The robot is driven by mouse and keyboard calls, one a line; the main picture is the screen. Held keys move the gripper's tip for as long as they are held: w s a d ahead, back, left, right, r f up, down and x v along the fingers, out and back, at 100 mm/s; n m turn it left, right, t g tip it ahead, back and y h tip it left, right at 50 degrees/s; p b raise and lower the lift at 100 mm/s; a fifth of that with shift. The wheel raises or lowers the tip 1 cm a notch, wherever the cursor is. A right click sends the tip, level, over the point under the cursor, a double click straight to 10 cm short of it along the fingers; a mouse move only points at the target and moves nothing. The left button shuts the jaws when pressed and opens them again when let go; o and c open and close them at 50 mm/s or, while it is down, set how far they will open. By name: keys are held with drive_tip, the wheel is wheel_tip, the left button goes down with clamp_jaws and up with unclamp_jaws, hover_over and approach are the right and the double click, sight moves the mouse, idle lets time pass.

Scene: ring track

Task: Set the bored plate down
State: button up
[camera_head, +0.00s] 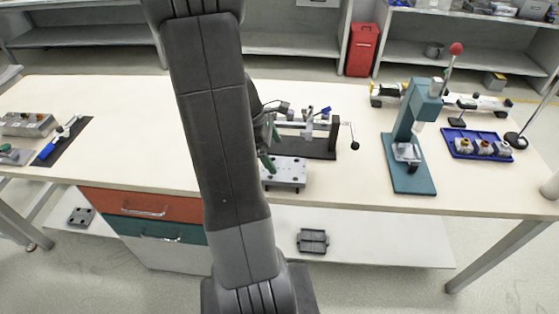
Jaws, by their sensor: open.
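The bored plate (288,174), a light grey block with small dark holes in its top, is near the front edge of the workbench (130,120), right of my arm. My gripper (270,147) is partly hidden behind my arm. Its green fingers are open, just behind and above the plate's left end. I cannot tell whether a finger touches the plate.
A black-based fixture (318,150) with a thin crank stands right behind the plate. Further right are a teal press (408,175) and a blue tray (457,154) with several small parts. A dark mat (66,145) lies far left. The bench between mat and arm is clear.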

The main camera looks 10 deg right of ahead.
sight(283, 169)
drive_tip(key=v, duration=0.5)
drive_tip(key=shift+a+r, duration=0.1)
drive_tip(key=shift+r, duration=0.15)
drive_tip(key=x, duration=1.3)
drive_tip(key=shift+b, duration=0.4)
drive_tip(key=shift+a+r+p, duration=0.15)
drive_tip(key=shift+r+p, duration=0.2)
drive_tip(key=shift+r, duration=1.95)
drive_tip(key=shift+f, duration=0.15)
